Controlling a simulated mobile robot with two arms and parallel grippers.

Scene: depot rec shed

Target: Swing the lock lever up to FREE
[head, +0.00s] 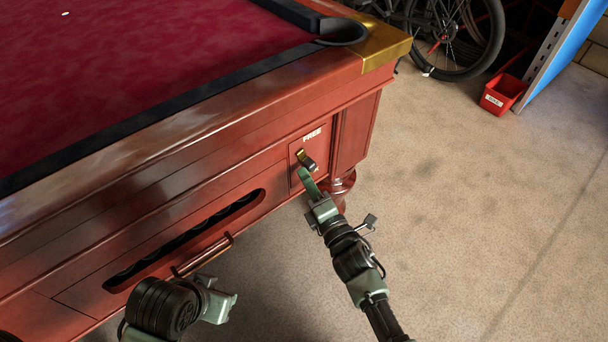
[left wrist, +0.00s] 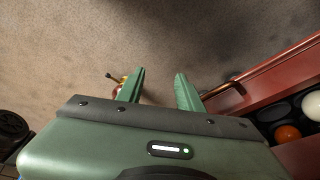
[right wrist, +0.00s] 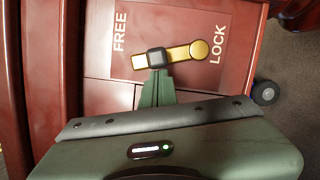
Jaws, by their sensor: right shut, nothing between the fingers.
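The lock lever (head: 306,160) is on the front of the red wooden table, below the FREE label (head: 312,135). In the right wrist view the lever (right wrist: 180,54) is a gold bar with a black block on it. Its round gold end lies beside the LOCK label (right wrist: 217,42); the other end points toward FREE. My right gripper (head: 304,174) is shut and empty, its fingertips (right wrist: 157,74) right at the black block; I cannot tell if they touch. My left gripper (left wrist: 160,78) is open and empty, low in front of the table.
A ball-return slot (head: 185,240) with a brass rail (head: 203,255) below is beside my left gripper. Balls (left wrist: 288,133) show in the left wrist view. A table leg (head: 338,188) stands behind my right gripper. A red bin (head: 502,95) and bicycle stand behind; floor at right is clear.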

